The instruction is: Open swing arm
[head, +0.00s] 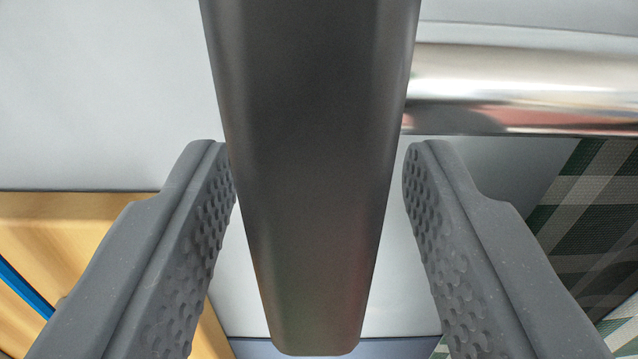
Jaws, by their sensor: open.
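A dark grey, tapered bar (312,150), which looks like the swing arm or its handle, runs from the top edge down the middle of the head view. Its rounded lower end is near the bottom edge. My gripper (318,165) is open, with one textured grey finger on each side of the bar. The left finger's tip appears very close to the bar's left side; whether it touches, I cannot tell. A small gap shows between the bar and the right fingertip. The bar's upper end is out of view.
A shiny metal roller (525,90) lies horizontally at the right, behind the bar. A pale grey panel (100,90) fills the upper left. Green and white checked cloth (600,215) shows at the right. A wooden surface (75,225) with a blue strip (22,285) is at the lower left.

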